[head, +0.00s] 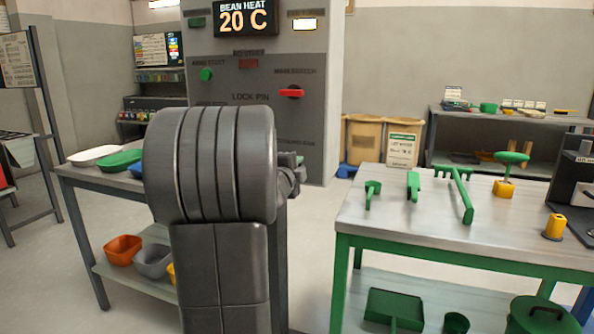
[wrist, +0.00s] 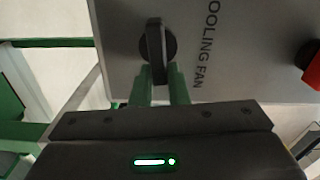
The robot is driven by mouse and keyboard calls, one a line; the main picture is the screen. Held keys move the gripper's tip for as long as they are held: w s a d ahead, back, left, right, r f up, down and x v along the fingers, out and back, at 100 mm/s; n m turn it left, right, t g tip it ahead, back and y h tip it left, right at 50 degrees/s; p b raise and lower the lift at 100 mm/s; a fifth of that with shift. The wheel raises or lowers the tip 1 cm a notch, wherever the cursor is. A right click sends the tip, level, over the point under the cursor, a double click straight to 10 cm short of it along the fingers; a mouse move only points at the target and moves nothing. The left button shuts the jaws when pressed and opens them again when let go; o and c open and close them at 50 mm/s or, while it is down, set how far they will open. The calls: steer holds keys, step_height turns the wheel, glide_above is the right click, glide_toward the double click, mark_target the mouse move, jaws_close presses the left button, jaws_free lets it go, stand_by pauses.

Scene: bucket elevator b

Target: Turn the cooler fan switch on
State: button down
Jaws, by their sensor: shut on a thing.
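The cooling fan switch (wrist: 154,50) is a black rotary knob with a long bar handle on a round base. It sits on a grey panel (wrist: 225,55) beside the label "COOLING FAN", part of which is cut off. The bar stands upright in the wrist view, parallel to the line of label text. My gripper (wrist: 160,80) has its two green fingers shut around the lower end of the bar. In the head view my own arm hides the gripper and the switch.
A red knob (wrist: 311,66) is at the panel's right side. In the head view, the grey cabinet (head: 325,140) carries a "BEAN HEAT 20 C" display (head: 246,19) and a red main switch (head: 291,93). A green-legged table (head: 400,235) with green tools stands right; open floor (head: 312,235) lies between.

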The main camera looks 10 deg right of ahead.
steer(key=shift+f+m+b, duration=0.25)
steer(key=shift+m+b, duration=0.05)
steer(key=shift+m, duration=0.3)
steer(key=c, duration=1.4)
jaws_free()
steer(key=p+v, duration=0.1)
steer(key=v, duration=1.3)
steer(key=shift+w+d, duration=0.1)
